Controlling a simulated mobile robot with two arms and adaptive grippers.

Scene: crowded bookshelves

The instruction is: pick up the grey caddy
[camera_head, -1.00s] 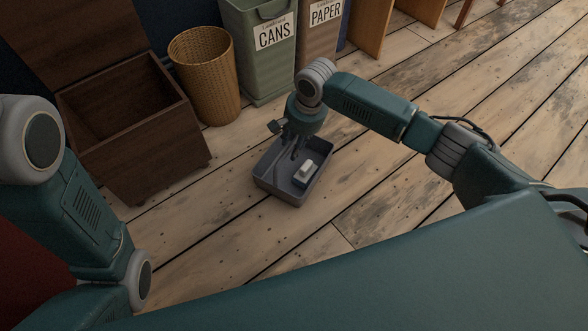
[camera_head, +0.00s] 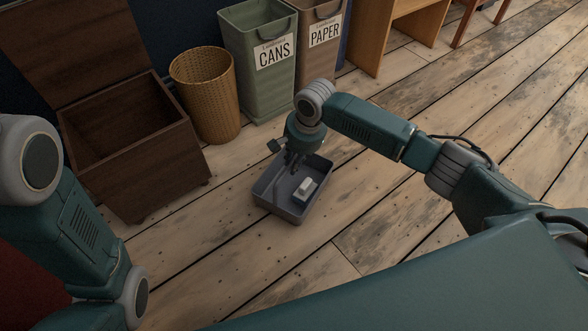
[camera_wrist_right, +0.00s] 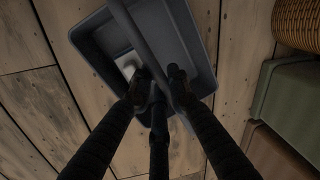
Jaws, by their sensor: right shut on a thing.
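The grey caddy (camera_head: 274,206) is a shallow open tray with a bar handle, standing on or just above the plank floor; I cannot tell which. It also fills the upper middle of the right wrist view (camera_wrist_right: 202,52). My right gripper (camera_head: 291,162) points down into the caddy. In the wrist view its dark fingers (camera_wrist_right: 158,84) are closed around the handle (camera_wrist_right: 160,45) that crosses the tray. A small white block with a dark lower part (camera_head: 306,187) lies inside the caddy, right of the fingers. My left arm shows at the left; its gripper is out of view.
An open dark wooden chest (camera_head: 140,165) stands left of the caddy. A wicker basket (camera_head: 207,95), a green CANS bin (camera_head: 262,90) and a brown PAPER bin (camera_head: 316,65) stand behind. The plank floor (camera_head: 400,215) right of the caddy is clear.

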